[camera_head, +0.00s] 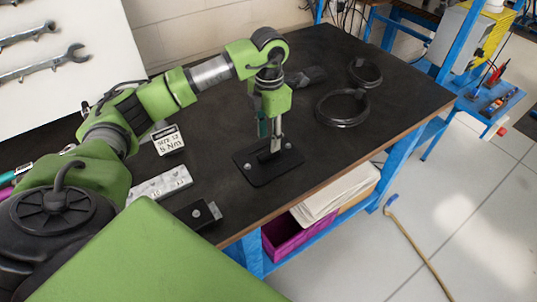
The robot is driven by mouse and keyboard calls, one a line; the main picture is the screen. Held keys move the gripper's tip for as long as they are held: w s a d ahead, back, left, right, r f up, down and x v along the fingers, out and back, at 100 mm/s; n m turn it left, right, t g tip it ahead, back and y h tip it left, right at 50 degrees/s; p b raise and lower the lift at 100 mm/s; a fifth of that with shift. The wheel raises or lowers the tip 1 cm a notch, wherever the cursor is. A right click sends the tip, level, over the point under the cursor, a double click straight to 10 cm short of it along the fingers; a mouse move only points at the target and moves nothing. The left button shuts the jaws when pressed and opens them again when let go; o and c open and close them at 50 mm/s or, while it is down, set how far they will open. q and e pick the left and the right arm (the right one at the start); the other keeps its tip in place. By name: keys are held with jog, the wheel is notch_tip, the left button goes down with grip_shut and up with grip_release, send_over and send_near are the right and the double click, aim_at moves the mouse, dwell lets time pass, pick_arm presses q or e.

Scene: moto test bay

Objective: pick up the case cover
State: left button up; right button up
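A black flat plate (258,174) with light round bolt heads and a raised middle part lies on the dark workbench; it appears to be the case cover. My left gripper (273,147) points straight down over its middle, and its fingertips are at or just above the raised part. Whether the fingers touch or grip it is hard to make out at this size. The fingers hide part of the plate's middle. My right gripper is not in the view.
On the workbench (335,60) are black rings (342,108), a dark object (308,76), a white label block (168,140), a metal block (160,184) and a small black piece (198,214). The bench's right edge is near. A purple bin (288,236) sits below.

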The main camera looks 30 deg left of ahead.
aim_at(269, 151)
pick_arm(q)
jog(key=shift+s+f+p, duration=0.2)
jog(key=shift+f+p, duration=0.55)
notch_tip(269, 151, down, 2)
jog(key=shift+f+p, duration=0.25)
jog(key=shift+p, duration=0.25)
jog(key=shift+f, duration=0.4)
jog(key=shift+w+f, duration=0.1)
jog(key=shift+f, duration=0.1)
grip_shut()
jog(key=shift+r, duration=0.1)
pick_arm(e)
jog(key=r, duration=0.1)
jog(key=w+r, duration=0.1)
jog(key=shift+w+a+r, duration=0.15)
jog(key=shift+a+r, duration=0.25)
